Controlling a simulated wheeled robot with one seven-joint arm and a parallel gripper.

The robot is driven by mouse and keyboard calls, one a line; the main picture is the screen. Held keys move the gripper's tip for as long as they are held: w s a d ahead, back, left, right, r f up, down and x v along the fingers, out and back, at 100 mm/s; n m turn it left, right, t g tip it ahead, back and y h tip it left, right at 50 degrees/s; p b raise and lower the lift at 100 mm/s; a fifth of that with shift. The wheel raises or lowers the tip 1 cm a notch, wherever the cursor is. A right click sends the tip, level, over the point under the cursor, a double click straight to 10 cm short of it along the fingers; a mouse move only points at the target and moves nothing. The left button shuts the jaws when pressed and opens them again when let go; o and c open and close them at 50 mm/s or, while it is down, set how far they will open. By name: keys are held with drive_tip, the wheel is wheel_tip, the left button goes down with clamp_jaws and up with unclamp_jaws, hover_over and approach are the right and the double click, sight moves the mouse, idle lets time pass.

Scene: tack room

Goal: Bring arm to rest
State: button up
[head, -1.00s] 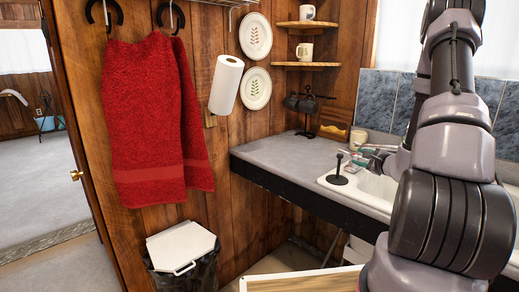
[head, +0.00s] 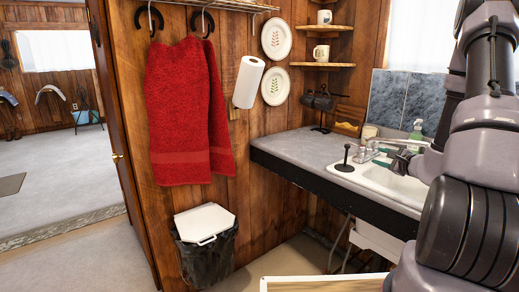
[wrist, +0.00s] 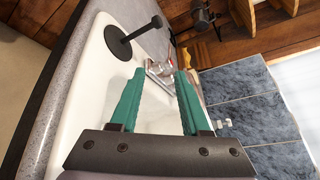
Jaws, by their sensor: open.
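My gripper (wrist: 161,88) shows in the wrist view with its two teal fingers apart and nothing between them. It is over the white sink (wrist: 82,92), with the chrome faucet (wrist: 160,72) beyond the fingertips. In the head view my grey arm rises along the right edge and hides part of the sink (head: 380,180) and the wall behind. The gripper is small and partly hidden there, near the faucet (head: 364,154).
A black upright stand (head: 345,160) is at the counter's (head: 300,148) sink edge. Red towels (head: 185,110), a paper roll (head: 248,82) and a lidded bin (head: 207,262) line the wood wall.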

drive_tip(key=s+a+r+n+g+y, duration=0.4)
drive_tip(key=s+a+r+n, duration=0.3)
drive_tip(key=a, duration=0.4)
drive_tip(key=s+a+r+n+g+y, duration=0.4)
drive_tip(key=a+r+g, duration=0.1)
drive_tip(key=a+r, duration=0.55)
drive_tip(key=s+a+r+n+g+h, duration=0.25)
drive_tip(key=s+n+h, duration=0.2)
drive_tip(key=s, duration=0.75)
drive_tip(key=s+d+r+n+t+h, duration=0.2)
drive_tip(key=s+d+r+t+h, duration=0.1)
drive_tip(key=s+d+r+h, duration=0.1)
drive_tip(key=shift+s+d+r, duration=0.55)
drive_tip(key=shift+s+r, duration=0.2)
drive_tip(key=shift+s, duration=0.3)
drive_tip(key=shift+n+h, duration=0.25)
